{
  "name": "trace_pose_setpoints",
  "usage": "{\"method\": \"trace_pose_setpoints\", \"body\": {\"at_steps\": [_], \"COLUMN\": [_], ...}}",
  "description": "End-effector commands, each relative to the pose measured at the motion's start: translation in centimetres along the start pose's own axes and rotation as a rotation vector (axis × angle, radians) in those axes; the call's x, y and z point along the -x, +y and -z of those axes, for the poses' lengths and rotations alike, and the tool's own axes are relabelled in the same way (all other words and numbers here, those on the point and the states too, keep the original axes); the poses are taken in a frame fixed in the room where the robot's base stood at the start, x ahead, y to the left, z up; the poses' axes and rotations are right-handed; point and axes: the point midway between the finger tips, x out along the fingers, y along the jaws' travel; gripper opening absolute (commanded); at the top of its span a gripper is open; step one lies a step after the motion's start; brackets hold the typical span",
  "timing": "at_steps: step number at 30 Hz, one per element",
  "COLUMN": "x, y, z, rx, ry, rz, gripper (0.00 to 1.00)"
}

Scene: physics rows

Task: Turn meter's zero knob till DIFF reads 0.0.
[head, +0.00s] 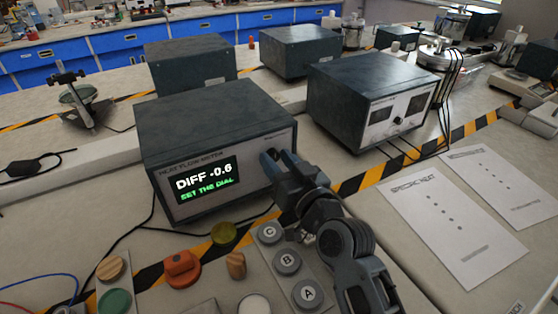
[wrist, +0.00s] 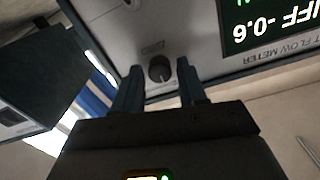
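The heat flow meter (head: 210,112) is a dark box with a pale front. Its display (head: 205,180) reads "DIFF -0.6" with "SET THE DIAL" in green below. The display also shows partly, upside down, in the wrist view (wrist: 266,22). The dark round zero knob (wrist: 160,69) is on the meter's front panel; in the head view my gripper covers it. My gripper (head: 275,160) is at the right side of that panel. In the wrist view its two fingers (wrist: 159,75) stand on either side of the knob, open, with visible gaps to it.
A second dark instrument box (head: 372,95) with two dials stands to the right, with cables. Grey buttons marked A, B and C (head: 288,262), an orange knob (head: 183,268) and wooden pieces lie in front. Paper sheets (head: 450,225) lie on the right.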

Motion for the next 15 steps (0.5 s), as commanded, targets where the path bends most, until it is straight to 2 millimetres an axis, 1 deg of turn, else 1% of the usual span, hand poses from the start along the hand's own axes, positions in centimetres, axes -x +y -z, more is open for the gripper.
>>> {"method": "trace_pose_setpoints", "body": {"at_steps": [1, 2, 12, 15], "x": [0.01, 0.01, 0.03, 0.03], "y": [0.0, 0.0, 0.01, 0.01], "z": [0.0, 0.0, -0.01, 0.0], "rx": [0.0, 0.0, 0.0, -0.001], "ry": [0.0, 0.0, 0.0, 0.0], "rz": [0.0, 0.0, 0.0, 0.0], "gripper": [0.36, 0.33, 0.01, 0.0]}}
